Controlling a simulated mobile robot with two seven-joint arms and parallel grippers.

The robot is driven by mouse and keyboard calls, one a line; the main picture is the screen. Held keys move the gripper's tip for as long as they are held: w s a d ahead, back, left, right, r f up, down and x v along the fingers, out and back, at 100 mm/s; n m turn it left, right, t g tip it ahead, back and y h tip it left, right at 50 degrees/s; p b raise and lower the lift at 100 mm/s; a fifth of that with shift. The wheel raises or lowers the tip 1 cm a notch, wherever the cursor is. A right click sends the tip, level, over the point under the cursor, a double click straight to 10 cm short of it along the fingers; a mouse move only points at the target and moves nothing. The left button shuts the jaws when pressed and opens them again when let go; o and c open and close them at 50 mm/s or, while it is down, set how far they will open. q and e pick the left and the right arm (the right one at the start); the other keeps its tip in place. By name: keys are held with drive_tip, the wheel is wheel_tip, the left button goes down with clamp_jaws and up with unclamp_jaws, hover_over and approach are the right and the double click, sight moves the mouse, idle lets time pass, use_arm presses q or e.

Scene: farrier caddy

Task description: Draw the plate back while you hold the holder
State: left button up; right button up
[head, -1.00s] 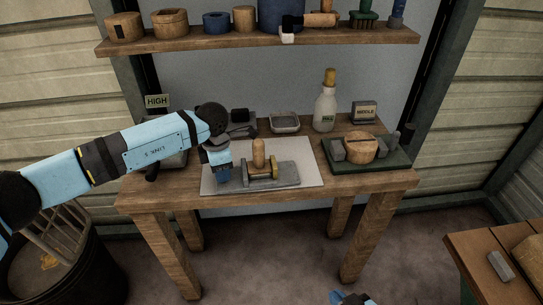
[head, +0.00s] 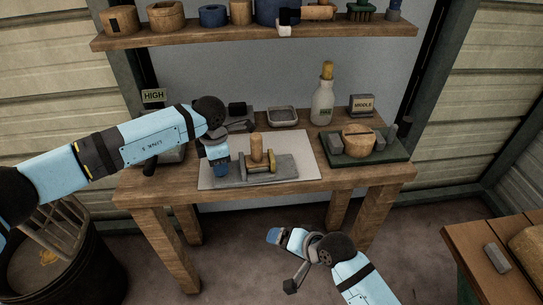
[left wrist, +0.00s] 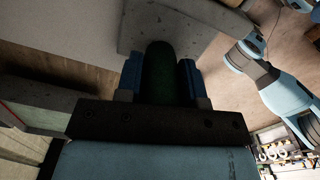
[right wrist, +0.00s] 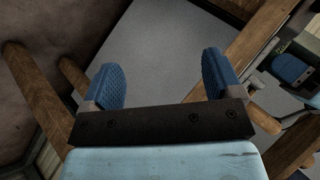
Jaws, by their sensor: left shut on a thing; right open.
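A grey slab-like holder (head: 284,172) lies on a pale mat on the workbench. A plate with an upright wooden knob (head: 256,150) and brass-coloured side pieces sits on it; where plate and holder part is hard to tell. My left gripper (head: 216,172) is at the holder's left end, pointing down. In the left wrist view its blue fingers (left wrist: 160,78) are shut on a dark green rounded grip (left wrist: 160,65) beside the grey slab (left wrist: 185,30). My right gripper (head: 274,236) is in front of the bench, low. In the right wrist view it (right wrist: 165,88) is open and empty.
The pale mat (head: 305,145) has bare room behind and right of the holder. A bottle (head: 322,105), a tray (head: 283,117) and a "MIDDLE" sign (head: 362,104) stand behind. A shelf (head: 240,38) hangs above.

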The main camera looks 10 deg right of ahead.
drive_tip(key=w+a+r+m+g, duration=0.3)
drive_tip(key=w+a+r, duration=0.1)
drive_tip(key=w+r, duration=0.15)
wheel_tip(320, 180, up, 17)
drive_tip(key=m+g+h, duration=0.2)
drive_tip(key=m+g, duration=0.2)
drive_tip(key=m, duration=0.6)
hover_over(272, 155)
drive_tip(key=d, duration=0.4)
drive_tip(key=x, duration=1.1)
drive_tip(key=shift+d+f, duration=0.2)
drive_tip(key=shift+f, duration=0.25)
